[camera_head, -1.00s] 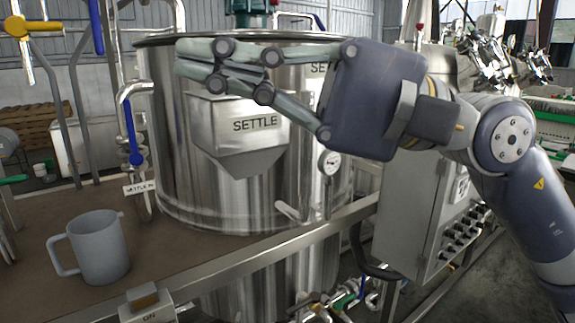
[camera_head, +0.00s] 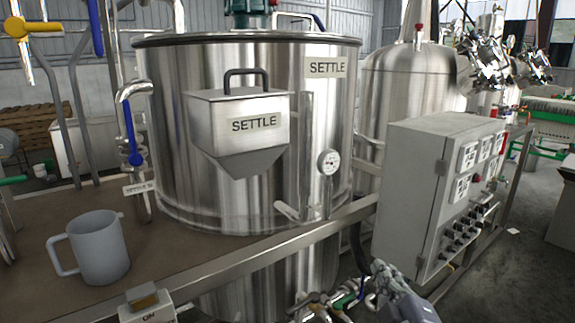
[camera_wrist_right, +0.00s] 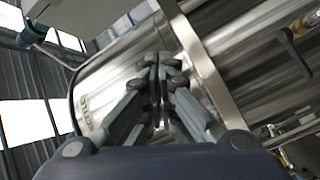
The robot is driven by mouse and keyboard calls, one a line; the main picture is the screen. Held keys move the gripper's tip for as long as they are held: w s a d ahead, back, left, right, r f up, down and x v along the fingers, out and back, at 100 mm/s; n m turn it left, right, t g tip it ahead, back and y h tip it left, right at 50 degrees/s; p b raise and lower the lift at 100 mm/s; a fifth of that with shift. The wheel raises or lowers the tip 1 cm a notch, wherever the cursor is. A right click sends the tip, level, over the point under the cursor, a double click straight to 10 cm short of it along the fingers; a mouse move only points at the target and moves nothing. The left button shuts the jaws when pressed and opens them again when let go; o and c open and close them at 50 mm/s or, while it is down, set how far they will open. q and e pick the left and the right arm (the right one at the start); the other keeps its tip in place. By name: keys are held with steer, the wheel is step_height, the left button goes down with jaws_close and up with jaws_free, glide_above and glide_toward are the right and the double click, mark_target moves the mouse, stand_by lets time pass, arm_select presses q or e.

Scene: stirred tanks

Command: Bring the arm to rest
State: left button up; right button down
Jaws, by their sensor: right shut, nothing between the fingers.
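My right gripper (camera_head: 381,270) shows at the bottom edge of the head view, low in front of the grey control box. My left gripper is not in view.
A steel tank (camera_head: 225,70) labelled SETTLE, with a hopper (camera_head: 215,110) on its front, stands at the centre. A grey mug (camera_head: 98,250) stands on the brown deck (camera_head: 170,262) at left. The control box (camera_head: 415,160) is at right.

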steer(key=s+d+f+m+g, duration=0.2)
steer(key=s+f+m+g, duration=0.3)
steer(key=f, duration=0.8)
steer(key=s+f+m+g, duration=0.3)
steer(key=s+f+g, duration=0.2)
steer(key=s+f, duration=0.5)
steer(key=s+f+m+g, duration=0.2)
steer(key=s+f+g, duration=0.35)
steer(key=s, duration=0.75)
step_height(320, 180, down, 28)
steer(key=s, duration=0.3)
steer(key=s+d+f+g+p, duration=0.1)
steer(key=s+d+f, duration=0.1)
steer(key=s+f, duration=1.2)
steer(key=shift+s+d+f, duration=0.2)
steer(key=shift+s+d, duration=0.1)
steer(key=shift+s, duration=0.7)
